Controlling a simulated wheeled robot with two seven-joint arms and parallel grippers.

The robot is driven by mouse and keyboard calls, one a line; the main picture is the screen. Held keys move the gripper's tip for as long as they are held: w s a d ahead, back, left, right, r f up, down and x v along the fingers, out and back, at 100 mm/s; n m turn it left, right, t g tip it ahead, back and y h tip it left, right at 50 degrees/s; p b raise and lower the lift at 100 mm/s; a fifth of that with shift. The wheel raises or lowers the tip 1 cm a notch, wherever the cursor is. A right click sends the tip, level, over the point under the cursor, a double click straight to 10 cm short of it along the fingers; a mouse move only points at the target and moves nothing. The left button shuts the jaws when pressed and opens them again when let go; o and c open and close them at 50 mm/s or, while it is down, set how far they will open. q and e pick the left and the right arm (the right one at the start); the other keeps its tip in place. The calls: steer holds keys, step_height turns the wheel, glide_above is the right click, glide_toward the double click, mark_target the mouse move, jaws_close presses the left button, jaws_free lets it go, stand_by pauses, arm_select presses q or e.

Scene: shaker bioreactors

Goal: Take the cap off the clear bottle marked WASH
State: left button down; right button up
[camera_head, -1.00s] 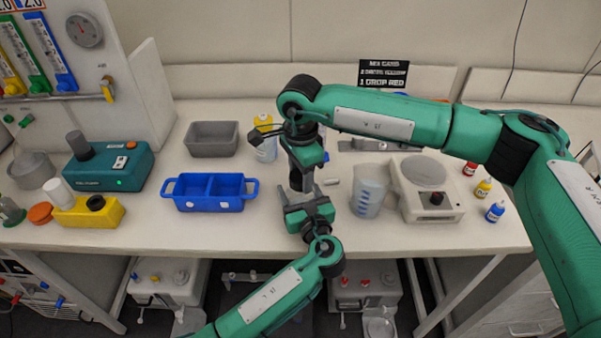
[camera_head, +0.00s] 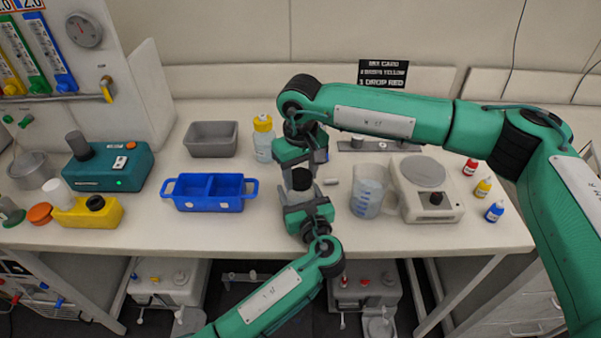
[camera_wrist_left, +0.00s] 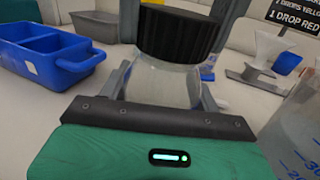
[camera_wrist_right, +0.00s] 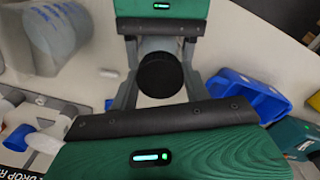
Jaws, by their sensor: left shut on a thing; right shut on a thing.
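The clear bottle (camera_wrist_left: 165,82) with a black ribbed cap (camera_wrist_left: 180,33) stands upright between my two grippers. The cap sits on the bottle's top, and the WASH marking does not show. My left gripper (camera_head: 302,192) is shut on the bottle's body from the front. My right gripper (camera_head: 301,168) is shut on the cap from behind, its fingers on either side of it. The round black cap top also shows in the right wrist view (camera_wrist_right: 160,75). In the head view the grippers hide most of the bottle.
A blue two-part tray (camera_head: 249,193) is to the left and a grey bin (camera_head: 211,139) behind it. A yellow-capped bottle (camera_head: 263,140) stands behind the grippers. A beaker (camera_head: 368,192) and a white stirrer or scale (camera_head: 431,205) are close on the right.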

steer(key=n, duration=0.5)
steer(key=shift+w, duration=0.1)
steer(key=o, duration=1.1)
